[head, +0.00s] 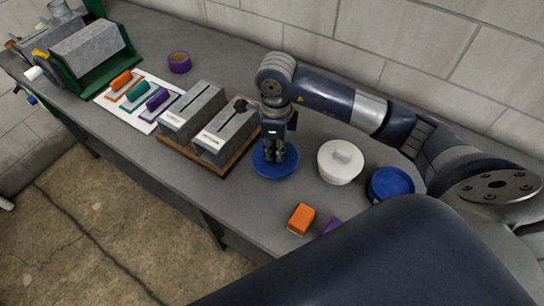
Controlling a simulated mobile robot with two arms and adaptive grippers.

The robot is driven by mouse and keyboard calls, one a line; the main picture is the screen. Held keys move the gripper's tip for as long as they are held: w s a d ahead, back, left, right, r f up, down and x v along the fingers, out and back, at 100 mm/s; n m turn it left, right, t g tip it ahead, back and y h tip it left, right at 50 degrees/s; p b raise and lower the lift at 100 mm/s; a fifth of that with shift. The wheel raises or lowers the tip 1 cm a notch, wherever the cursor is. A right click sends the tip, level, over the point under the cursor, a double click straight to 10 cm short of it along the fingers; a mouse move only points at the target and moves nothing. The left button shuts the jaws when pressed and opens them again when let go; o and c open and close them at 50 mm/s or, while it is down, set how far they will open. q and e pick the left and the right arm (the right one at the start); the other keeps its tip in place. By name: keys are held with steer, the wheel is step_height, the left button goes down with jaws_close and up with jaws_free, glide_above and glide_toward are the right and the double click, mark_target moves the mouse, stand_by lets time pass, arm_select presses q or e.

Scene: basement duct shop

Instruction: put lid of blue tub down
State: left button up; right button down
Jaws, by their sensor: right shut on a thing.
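My right gripper (274,150) points down and is shut on the lid of the blue tub, a round blue disc (286,170). The fingers cover the lid's middle, so its knob is hidden. The lid is level, low over the grey bench; I cannot tell whether it touches the bench. The blue tub (391,184) stands at the right, below my right forearm, with its lid off. My left gripper is not in view.
A white lidded tub (340,163) stands between the lid and the blue tub. Two grey slotted blocks (226,134) on a wooden board (234,168) sit close left of the lid. An orange block (301,219) and a partly hidden purple block (332,225) lie near the bench's front edge.

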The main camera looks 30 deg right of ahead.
mark_target(275, 149)
step_height(275, 149, down, 5)
steer(key=shift+f+p, duration=0.1)
steer(key=shift+p, duration=0.5)
steer(key=c, duration=1.6)
jaws_free()
steer(key=shift+o, duration=0.2)
steer(key=shift+r, duration=0.2)
steer(key=shift+w+r+b, duration=0.1)
steer(key=shift+r+b, duration=0.2)
steer(key=shift+r, duration=0.05)
step_height(275, 149, up, 10)
steer(key=b, duration=0.3)
steer(key=shift+f, duration=0.2)
steer(key=shift+r, duration=0.75)
